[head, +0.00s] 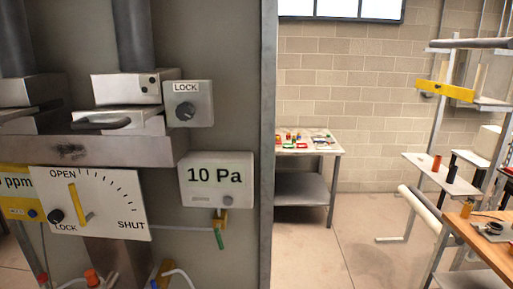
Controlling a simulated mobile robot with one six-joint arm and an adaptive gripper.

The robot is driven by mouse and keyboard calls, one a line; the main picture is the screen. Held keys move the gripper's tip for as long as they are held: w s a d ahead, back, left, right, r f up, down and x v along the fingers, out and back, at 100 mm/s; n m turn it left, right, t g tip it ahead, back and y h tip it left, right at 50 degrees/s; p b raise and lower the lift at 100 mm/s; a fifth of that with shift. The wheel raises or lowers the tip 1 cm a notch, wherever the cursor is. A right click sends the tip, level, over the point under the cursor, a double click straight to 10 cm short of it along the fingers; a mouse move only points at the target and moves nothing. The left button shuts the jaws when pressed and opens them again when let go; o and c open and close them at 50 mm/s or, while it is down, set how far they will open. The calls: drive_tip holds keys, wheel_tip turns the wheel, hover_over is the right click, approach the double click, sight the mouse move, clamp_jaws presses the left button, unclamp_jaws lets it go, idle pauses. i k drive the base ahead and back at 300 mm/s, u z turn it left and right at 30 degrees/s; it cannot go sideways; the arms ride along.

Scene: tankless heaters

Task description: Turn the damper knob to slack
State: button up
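A white damper plate (112,190) is on the grey panel at lower left, marked OPEN at its top, SHUT at lower right and LOCK at lower left. A yellow lever (77,204) on it stands nearly upright, its upper end near OPEN. A small black knob (56,216) sits just above the word LOCK. A second dark round knob (186,111) is on a grey box labelled LOCK, higher and to the right. No label reading slack is visible, and I cannot tell either knob's exact setting. My gripper is not in view.
A white gauge (217,179) reads 10 Pa, with a yellow and green fitting (220,226) below. A dark handle (101,123) juts out above the damper plate. Beyond the panel's edge (268,140) are open floor, a workbench (308,146) and shelving.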

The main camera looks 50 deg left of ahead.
sight(56, 216)
drive_tip(key=u, duration=2.9)
